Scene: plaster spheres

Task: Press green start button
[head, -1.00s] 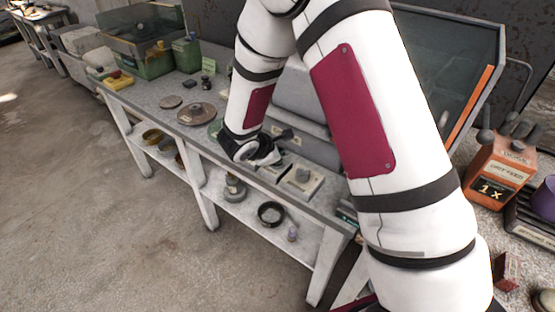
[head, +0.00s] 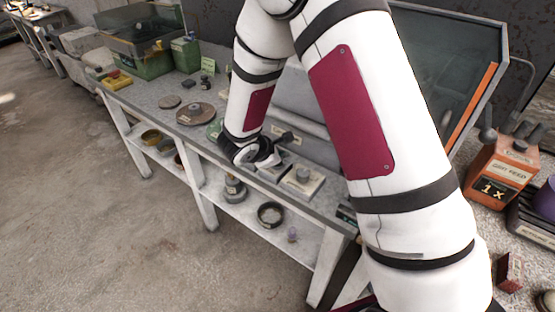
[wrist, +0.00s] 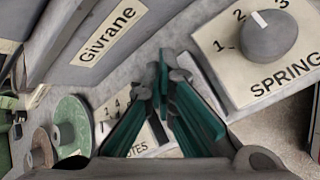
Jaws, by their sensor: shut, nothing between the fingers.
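I cannot make out a green start button in either view. My gripper (wrist: 163,88) is shut and empty in the wrist view, its dark green fingers together at the middle. In the head view my gripper (head: 270,158) is low over the workbench, beside the grey machine. Behind the fingers is a cream dial panel (wrist: 143,142), partly hidden, with a label ending in "UTES". To the right is a cream panel marked "SPRING" (wrist: 258,82) with a round grey knob (wrist: 268,34) and numbers.
A grey surface labelled "Givrane" (wrist: 108,33) lies upper left in the wrist view. Green disc (wrist: 72,124) stands at left. The workbench (head: 145,97) carries a brown disc (head: 196,114). An orange box (head: 497,172) stands at right. Open floor (head: 75,210) lies left.

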